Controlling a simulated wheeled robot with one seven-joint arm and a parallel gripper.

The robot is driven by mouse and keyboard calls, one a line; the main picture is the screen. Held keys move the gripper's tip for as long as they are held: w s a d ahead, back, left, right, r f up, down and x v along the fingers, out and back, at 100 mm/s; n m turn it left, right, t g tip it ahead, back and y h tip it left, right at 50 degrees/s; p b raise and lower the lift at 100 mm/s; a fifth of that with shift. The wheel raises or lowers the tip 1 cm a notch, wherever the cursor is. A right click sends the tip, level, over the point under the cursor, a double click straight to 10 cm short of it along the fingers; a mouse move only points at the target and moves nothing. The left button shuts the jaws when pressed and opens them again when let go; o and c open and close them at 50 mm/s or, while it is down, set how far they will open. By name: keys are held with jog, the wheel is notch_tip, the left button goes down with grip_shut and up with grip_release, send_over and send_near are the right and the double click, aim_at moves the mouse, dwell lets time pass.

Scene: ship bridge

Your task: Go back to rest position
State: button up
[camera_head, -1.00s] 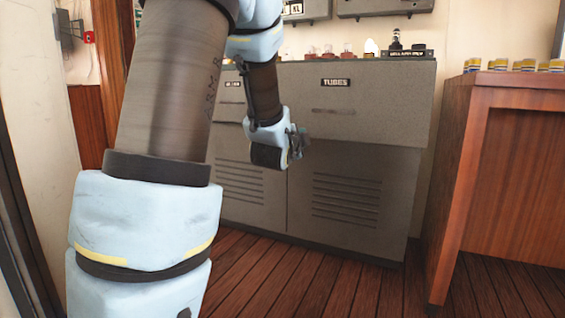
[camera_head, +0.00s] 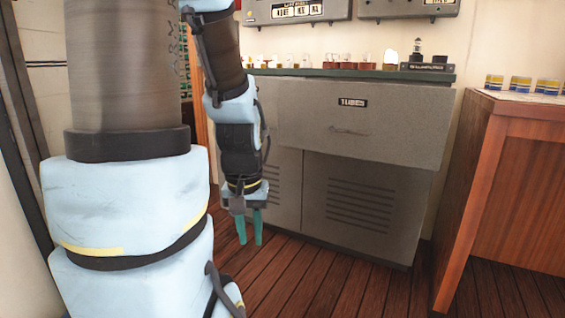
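My gripper (camera_head: 250,240) hangs at the end of my arm, pointing down in front of the grey cabinet. Its two teal fingers are apart, with a gap between the tips and nothing visible held between them. The planks of the floor show behind the fingertips. My arm's large light-blue and grey links fill the left part of the view and hide what lies behind them.
A grey cabinet (camera_head: 390,125) with louvred doors stands behind my gripper, with several small items along its top. A wooden desk (camera_head: 483,190) with striped cans (camera_head: 520,84) stands at the right. The plank floor (camera_head: 335,280) between is clear.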

notch_tip(320, 180, up, 33)
jog(key=p, duration=3.1)
